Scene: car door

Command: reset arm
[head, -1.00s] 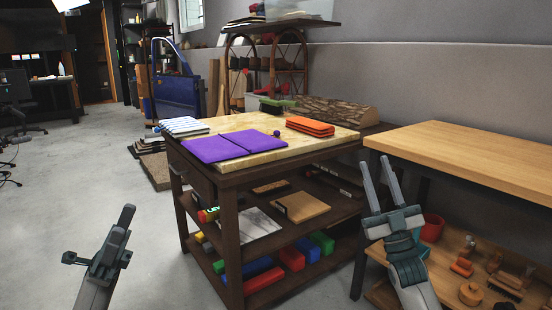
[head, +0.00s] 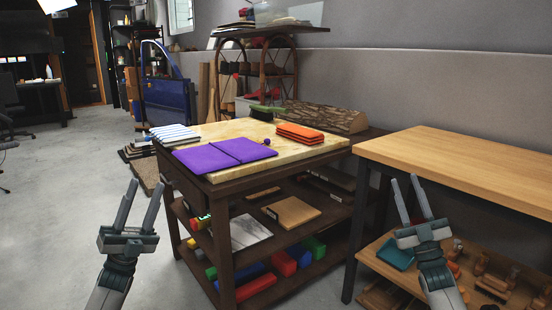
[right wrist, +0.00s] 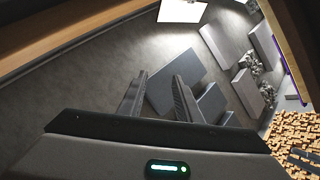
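My left gripper (head: 139,208) is raised at the lower left in the head view, over the grey floor and left of the dark work table. Its two fingers point up, spread apart, with nothing between them. My right gripper (head: 411,203) is at the lower right, in front of the wooden bench's left part. Its fingers also point up and stand apart, empty. In the right wrist view the two fingers of my right gripper (right wrist: 158,92) are parted with a clear gap.
A dark table (head: 228,199) with purple folded cloth (head: 225,154), striped cloth (head: 174,134) and orange cloth (head: 300,133) stands in the middle. A wooden bench (head: 460,165) is at the right. A blue car door (head: 168,92) stands behind. Open floor (head: 60,230) lies at left.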

